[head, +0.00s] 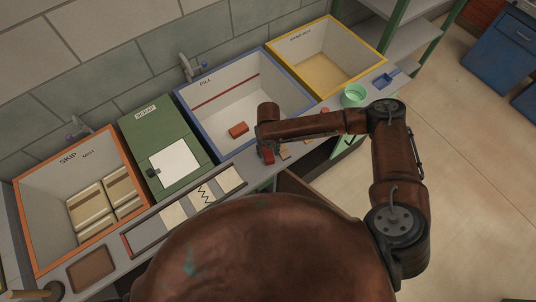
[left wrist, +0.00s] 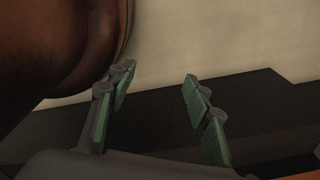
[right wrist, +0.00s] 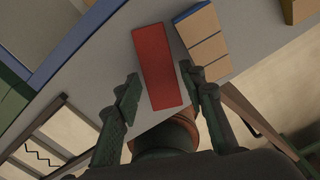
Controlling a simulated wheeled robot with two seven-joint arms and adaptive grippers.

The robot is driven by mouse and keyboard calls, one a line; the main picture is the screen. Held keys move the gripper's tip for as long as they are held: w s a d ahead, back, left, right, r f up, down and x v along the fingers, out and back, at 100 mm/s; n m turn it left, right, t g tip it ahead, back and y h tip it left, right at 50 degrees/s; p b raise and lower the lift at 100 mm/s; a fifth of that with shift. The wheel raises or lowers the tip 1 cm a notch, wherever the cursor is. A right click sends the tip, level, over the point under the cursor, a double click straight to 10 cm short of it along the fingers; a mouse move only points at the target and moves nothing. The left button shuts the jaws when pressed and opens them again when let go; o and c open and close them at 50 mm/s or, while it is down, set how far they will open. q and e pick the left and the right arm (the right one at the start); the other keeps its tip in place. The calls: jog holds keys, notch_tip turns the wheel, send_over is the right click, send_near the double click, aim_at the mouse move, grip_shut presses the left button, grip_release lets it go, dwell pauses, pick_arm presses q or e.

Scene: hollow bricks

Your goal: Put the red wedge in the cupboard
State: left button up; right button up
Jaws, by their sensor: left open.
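The red wedge (right wrist: 158,60) lies on the grey counter in the right wrist view, long and flat-looking from above. It seems to be the red piece (head: 268,156) just below my right wrist in the head view. My right gripper (right wrist: 158,84) is open, its fingers on either side of the wedge's near part; I cannot tell whether they touch it. My left gripper (left wrist: 158,77) is open and empty, and is out of the head view. A brown panel (head: 297,190) stands out below the counter's front edge; I cannot tell whether it is the cupboard's door.
A tan block with dark lines (right wrist: 203,40) lies close right of the wedge. The blue-rimmed FILL tub (head: 222,100) holds another red brick (head: 238,130). A green bowl (head: 353,95) stands farther right. The green SCRAP box (head: 160,125) and orange-rimmed SKIP tub (head: 75,150) are left.

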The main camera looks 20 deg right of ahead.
jog(key=shift+f, duration=0.85)
jog(key=c, duration=1)
